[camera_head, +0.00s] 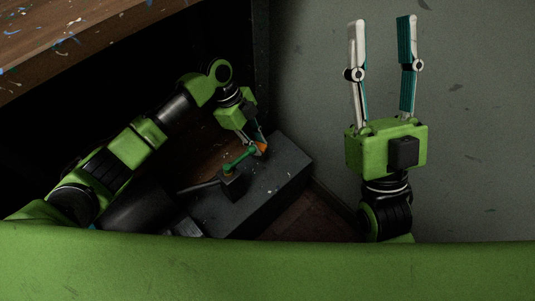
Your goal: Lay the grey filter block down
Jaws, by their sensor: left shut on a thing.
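A dark grey block (286,170) with a flat speckled top lies in the middle of the view; it is the only large grey block I see, and I take it for the filter block. A small dark piece (233,186) with a green bar (240,159) ending in an orange tip (262,149) is on or in front of its top. My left gripper (260,143) points down at the orange tip and is shut on it, as far as the small, dark view shows. My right gripper (381,20) is raised, fingers up, wide open and empty.
A paint-spattered wooden top (80,35) crosses the upper left, with deep shadow below it. A grey-green surface (470,130) with dark flecks fills the right side. Brown floor (315,215) shows beside the block. My own green body covers the bottom edge.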

